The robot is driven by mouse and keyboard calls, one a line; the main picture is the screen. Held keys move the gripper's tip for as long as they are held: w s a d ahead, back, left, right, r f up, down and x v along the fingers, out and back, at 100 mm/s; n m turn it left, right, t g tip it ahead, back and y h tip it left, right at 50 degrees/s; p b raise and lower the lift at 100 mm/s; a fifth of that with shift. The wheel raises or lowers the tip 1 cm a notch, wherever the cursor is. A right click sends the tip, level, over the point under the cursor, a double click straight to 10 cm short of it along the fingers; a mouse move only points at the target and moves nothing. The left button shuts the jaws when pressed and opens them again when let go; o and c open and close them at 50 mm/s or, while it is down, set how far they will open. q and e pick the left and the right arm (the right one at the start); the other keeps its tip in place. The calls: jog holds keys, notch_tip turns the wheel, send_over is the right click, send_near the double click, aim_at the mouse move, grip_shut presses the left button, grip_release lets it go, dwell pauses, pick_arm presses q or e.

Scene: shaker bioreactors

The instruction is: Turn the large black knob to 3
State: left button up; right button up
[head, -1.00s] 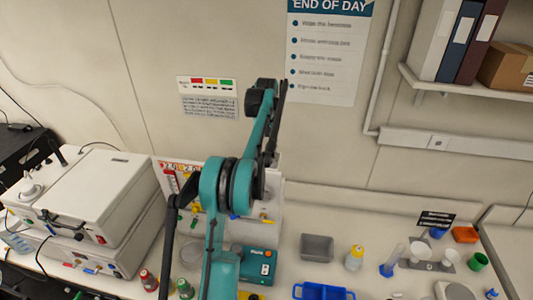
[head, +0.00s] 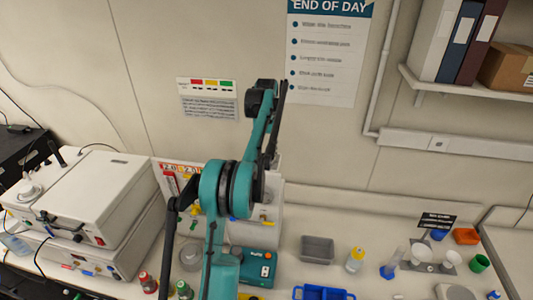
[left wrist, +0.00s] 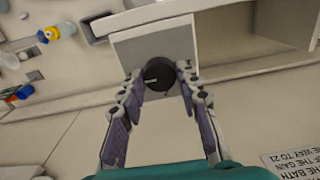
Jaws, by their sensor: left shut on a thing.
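The large black knob (left wrist: 159,74) shows in the left wrist view as a dark round disc at the edge of a pale box face (left wrist: 150,43). My left gripper (left wrist: 160,70) has one fingertip on each side of the knob and is shut on it. The marks around the knob are too small to read. In the head view my teal and black arm stands in front of the white device (head: 271,215) and hides the knob and the left gripper. My right gripper is in neither view.
A white instrument with a lid (head: 95,195) stands at the left. A teal box with an orange button (head: 258,266), a grey bin (head: 317,249), a yellow-capped bottle (head: 354,260) and a blue rack (head: 322,292) are on the bench. A shelf with binders hangs at the upper right.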

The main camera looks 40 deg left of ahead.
aim_at(267, 155)
pick_arm(q)
jog(key=o, duration=1.2)
jog(key=shift+c, duration=0.2)
jog(key=shift+r, duration=3.75)
